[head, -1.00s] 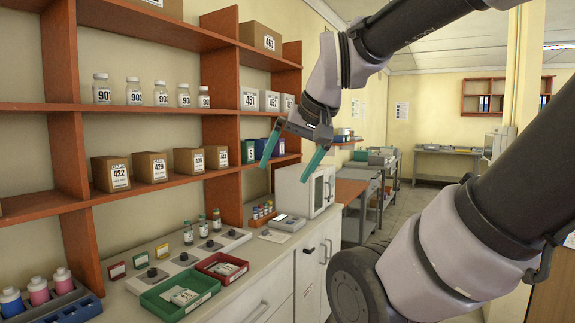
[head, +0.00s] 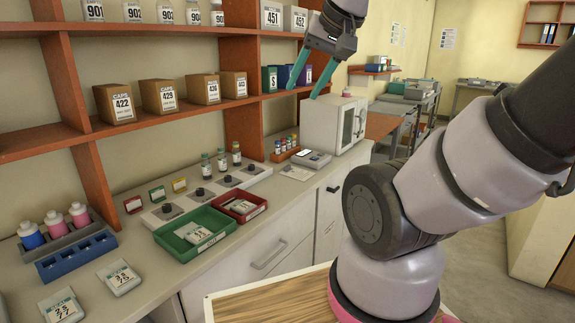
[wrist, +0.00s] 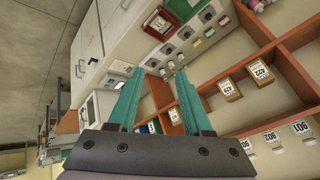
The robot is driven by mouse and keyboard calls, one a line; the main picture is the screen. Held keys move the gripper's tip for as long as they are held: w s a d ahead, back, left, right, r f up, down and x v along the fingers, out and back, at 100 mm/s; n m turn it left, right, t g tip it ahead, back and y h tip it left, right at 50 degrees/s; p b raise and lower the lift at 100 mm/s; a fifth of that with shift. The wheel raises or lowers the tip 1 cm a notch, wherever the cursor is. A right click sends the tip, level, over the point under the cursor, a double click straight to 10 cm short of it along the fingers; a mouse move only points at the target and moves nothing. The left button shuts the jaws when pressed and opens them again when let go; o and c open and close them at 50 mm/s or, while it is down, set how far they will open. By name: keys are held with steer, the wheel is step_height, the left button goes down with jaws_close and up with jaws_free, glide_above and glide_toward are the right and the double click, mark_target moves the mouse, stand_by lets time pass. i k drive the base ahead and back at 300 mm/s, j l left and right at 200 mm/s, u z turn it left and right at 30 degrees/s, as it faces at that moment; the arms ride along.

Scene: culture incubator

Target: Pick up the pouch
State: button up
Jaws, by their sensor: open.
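Several flat white pouches with printed labels are in the head view. One pouch (head: 119,277) lies on the counter at the left, and another pouch (head: 62,307) lies nearer the front edge. A pouch (head: 198,235) lies in the green tray (head: 172,243), and another pouch (head: 240,206) lies in the red tray (head: 262,207). My gripper (head: 304,91) is open and empty, high above the counter and well away from the pouches. Its teal fingers also show in the wrist view (wrist: 158,73), spread apart with nothing between them.
The shelf unit (head: 180,119) with boxes and bottles stands behind the counter (head: 165,285). A blue rack (head: 75,256), a row of vials (head: 221,160) and a white cabinet-like device (head: 323,122) stand on the counter.

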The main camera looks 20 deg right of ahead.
mark_target(119, 277)
steer(key=i+l+u, duration=0.1)
steer(key=i+l, duration=0.25)
steer(key=l, duration=0.3)
steer(key=i+l+u, duration=0.15)
steer(key=l, duration=0.2)
steer(key=i+l+u, duration=0.1)
steer(key=l, duration=0.25)
steer(key=i+l+u, duration=0.1)
steer(key=i+l, duration=0.3)
steer(key=l, duration=0.35)
steer(key=i+l+u, duration=0.15)
steer(key=l, duration=0.25)
steer(key=k+j+u, duration=0.15)
steer(key=j+u, duration=0.2)
steer(key=j, duration=0.5)
steer(key=j+u, duration=0.3)
steer(key=j, duration=0.6)
steer(key=j+u, duration=0.35)
steer(key=j, duration=0.5)
steer(key=i, duration=0.05)
